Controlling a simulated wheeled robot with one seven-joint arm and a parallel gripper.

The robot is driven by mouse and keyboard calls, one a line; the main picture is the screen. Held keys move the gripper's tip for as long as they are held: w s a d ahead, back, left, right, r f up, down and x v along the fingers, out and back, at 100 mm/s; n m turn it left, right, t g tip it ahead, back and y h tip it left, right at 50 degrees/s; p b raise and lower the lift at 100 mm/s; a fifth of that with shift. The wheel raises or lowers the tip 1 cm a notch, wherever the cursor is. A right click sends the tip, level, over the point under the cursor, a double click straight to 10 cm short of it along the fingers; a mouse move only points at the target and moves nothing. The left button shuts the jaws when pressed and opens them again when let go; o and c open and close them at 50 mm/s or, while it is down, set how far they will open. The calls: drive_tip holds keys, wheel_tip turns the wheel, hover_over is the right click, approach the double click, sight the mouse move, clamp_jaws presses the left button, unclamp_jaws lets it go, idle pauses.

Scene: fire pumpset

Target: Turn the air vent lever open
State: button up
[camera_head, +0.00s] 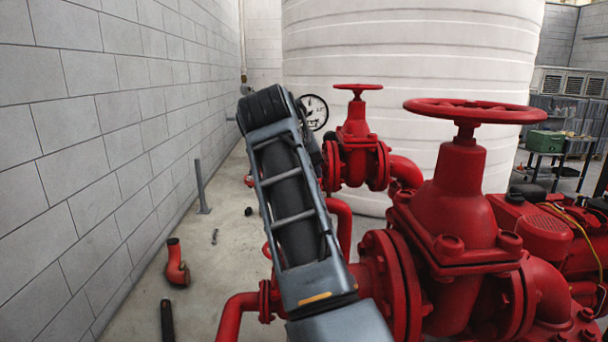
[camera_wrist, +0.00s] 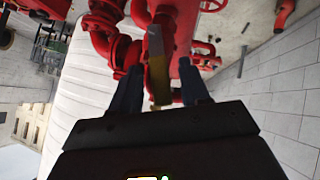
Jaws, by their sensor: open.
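In the wrist view, a flat bar, grey at its far end and yellow toward me, looks like the air vent lever (camera_wrist: 157,70). It shows between the two blue fingers of my gripper (camera_wrist: 160,78), in front of the red pipework. My gripper is open, with a finger on each side of the bar and visible gaps. I cannot tell whether the bar is fully within finger depth. In the head view my own arm hides the gripper and the lever.
A large red gate valve with a handwheel (camera_head: 474,110) stands close to the right of my arm. A white tank (camera_head: 420,60) stands behind; a block wall (camera_head: 100,130) bounds the left. Loose parts lie on the floor.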

drive_tip(key=b+v, duration=0.1)
drive_tip(key=v, duration=0.6)
drive_tip(key=shift+r, duration=0.1)
